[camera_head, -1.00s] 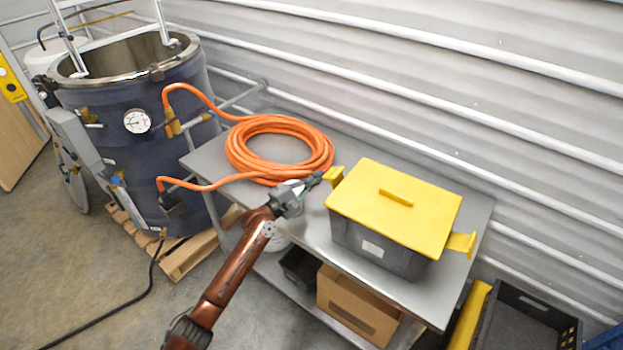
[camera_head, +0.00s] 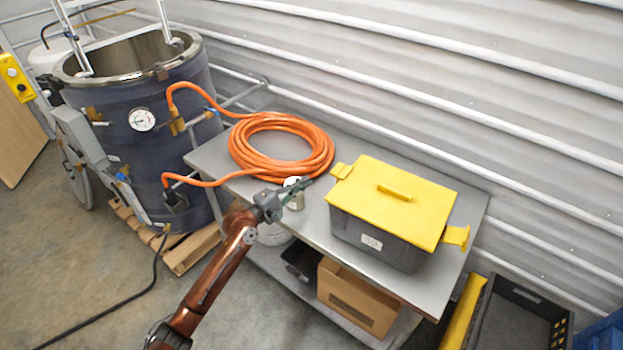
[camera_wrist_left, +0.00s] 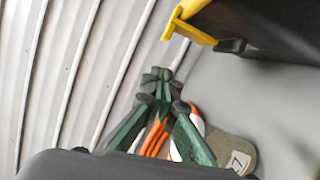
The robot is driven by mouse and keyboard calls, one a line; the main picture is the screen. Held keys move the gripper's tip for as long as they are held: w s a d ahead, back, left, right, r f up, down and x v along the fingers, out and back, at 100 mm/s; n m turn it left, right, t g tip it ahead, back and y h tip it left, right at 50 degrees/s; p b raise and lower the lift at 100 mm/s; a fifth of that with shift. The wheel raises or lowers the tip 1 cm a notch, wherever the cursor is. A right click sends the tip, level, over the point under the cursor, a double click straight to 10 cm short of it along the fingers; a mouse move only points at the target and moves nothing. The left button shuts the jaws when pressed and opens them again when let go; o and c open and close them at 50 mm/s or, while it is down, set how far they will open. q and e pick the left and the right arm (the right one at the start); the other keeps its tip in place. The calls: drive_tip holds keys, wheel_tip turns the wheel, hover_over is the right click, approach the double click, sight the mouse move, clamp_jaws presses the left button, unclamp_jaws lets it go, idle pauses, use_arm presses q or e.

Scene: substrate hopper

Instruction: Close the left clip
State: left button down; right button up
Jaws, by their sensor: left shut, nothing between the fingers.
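The grey hopper box (camera_head: 385,238) with a yellow lid (camera_head: 420,202) stands on the grey metal table (camera_head: 318,218). Its left yellow clip (camera_head: 341,171) sticks out from the upper left of the box, and its right clip (camera_head: 456,236) sticks out on the other side. The left clip also shows in the left wrist view (camera_wrist_left: 190,28), at the top beside the dark box. My left gripper (camera_head: 308,182) is shut and empty, left of the left clip and apart from it. Its green fingers (camera_wrist_left: 162,90) meet in the left wrist view. My right gripper is not in view.
An orange hose coil (camera_head: 280,147) lies on the table left of the box. A small can (camera_head: 295,198) stands by my left gripper. A cardboard box (camera_head: 357,298) is on the lower shelf. A large dark vessel (camera_head: 150,170) stands left, and a corrugated wall is behind.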

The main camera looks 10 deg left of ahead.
use_arm(q)
drive_tip(key=shift+v, duration=1)
drive_tip(key=shift+d, duration=0.15)
drive_tip(key=shift+s, duration=0.1)
